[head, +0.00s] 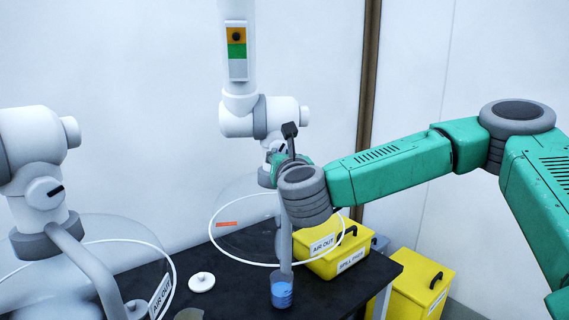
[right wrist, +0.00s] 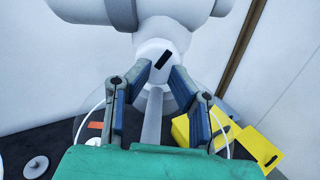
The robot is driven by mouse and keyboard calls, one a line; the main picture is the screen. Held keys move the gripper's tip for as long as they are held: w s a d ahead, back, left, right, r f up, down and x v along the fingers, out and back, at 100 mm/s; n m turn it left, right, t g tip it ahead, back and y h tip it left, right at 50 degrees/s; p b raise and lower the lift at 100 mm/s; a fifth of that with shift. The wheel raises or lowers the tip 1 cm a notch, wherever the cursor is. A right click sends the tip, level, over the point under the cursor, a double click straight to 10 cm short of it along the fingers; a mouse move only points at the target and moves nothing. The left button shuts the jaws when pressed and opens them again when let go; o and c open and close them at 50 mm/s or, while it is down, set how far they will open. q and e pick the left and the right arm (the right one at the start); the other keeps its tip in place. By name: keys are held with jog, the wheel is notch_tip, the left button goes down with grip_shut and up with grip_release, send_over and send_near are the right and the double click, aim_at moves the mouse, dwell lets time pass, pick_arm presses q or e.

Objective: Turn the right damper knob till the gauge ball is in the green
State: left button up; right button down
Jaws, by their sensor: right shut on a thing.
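The right damper knob (right wrist: 155,50) is white with a black mark tilted to the right, on the right stack's white joint. My right gripper (right wrist: 160,78) is shut on this knob, one fingertip on each side. In the head view my right gripper (head: 286,152) and wrist hide most of the knob. The gauge (head: 237,66) on the white column above has an orange band at the top, a green band (head: 236,51) below it and a pale part under that. The dark gauge ball (head: 236,36) is in the orange band, above the green. My left gripper is not in view.
A second white stack (head: 30,140) with its own knob stands at the left. The black bench (head: 235,297) holds a white lid (head: 201,282), a beaker of blue liquid (head: 282,293) and a yellow box (head: 322,262). Another yellow box (head: 415,290) is beyond the bench at right. White tubing loops near the stacks.

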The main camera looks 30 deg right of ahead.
jog(key=c, duration=1.2)
grip_release()
jog(key=o, duration=0.3)
jog(key=shift+w+d, duration=0.1)
jog(key=shift+d, duration=0.25)
jog(key=v, duration=1.2)
jog(key=shift+f, duration=0.15)
